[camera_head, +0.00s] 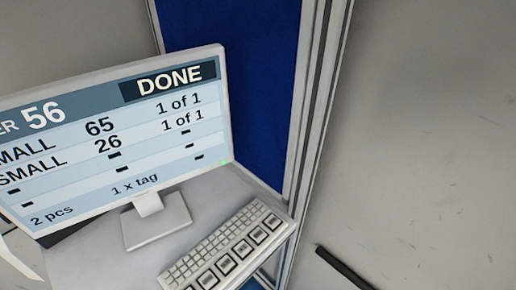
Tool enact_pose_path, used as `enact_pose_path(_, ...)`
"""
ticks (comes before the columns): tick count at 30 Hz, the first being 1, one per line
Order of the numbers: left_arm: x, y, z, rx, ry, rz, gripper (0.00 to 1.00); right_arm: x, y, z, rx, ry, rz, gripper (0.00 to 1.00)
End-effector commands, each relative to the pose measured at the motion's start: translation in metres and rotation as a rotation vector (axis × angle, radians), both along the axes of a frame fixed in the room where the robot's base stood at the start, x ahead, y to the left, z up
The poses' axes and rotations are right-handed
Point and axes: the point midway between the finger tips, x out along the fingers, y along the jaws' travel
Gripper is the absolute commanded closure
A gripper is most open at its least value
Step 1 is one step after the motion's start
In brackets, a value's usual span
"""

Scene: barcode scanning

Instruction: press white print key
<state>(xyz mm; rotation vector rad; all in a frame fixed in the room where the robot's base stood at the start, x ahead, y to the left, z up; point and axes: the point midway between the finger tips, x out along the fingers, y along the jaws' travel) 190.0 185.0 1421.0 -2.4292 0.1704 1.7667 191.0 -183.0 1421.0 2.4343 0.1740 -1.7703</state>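A white keyboard (228,245) lies on the light desk at the lower middle. It has rows of small pale keys and, along its right front side, a row of several large white keys (243,249) with dark frames. Their labels are too small to read, so I cannot tell which is the print key. A monitor (110,140) behind it reads "DONE", with "1 of 1" twice, "2 pcs" and "1 x tag". Neither gripper can be made out, and nothing touches the keyboard.
The monitor's stand (155,220) is left of the keyboard. A blue panel (228,75) with a grey metal post (312,120) rises behind the desk (205,195). A curved white piece (14,262), unclear, shows at the left edge. A dark bar (342,267) lies at lower right.

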Motion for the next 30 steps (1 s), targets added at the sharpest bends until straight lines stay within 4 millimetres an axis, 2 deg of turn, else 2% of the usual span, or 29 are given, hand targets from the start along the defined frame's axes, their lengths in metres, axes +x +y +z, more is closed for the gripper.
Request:
enact_pose_path(1, -0.0001, -0.0003, 0.0, -0.001, 0.0, 0.0, 1.0, 0.0, -0.0002, 0.0, 0.0, 0.0, 0.0, 0.77)
enact_pose_path(7, -0.0002, -0.0018, -0.0001, -0.006, 0.001, 0.003, 1.0, 0.0, -0.0004, 0.0001, -0.001, 0.0, -0.001, 0.99)
enact_pose_path(30, -0.0003, -0.0029, -0.0002, -0.01, 0.001, 0.005, 1.0, -0.0003, -0.0002, 0.0, 0.0, 0.001, -0.002, 1.0)
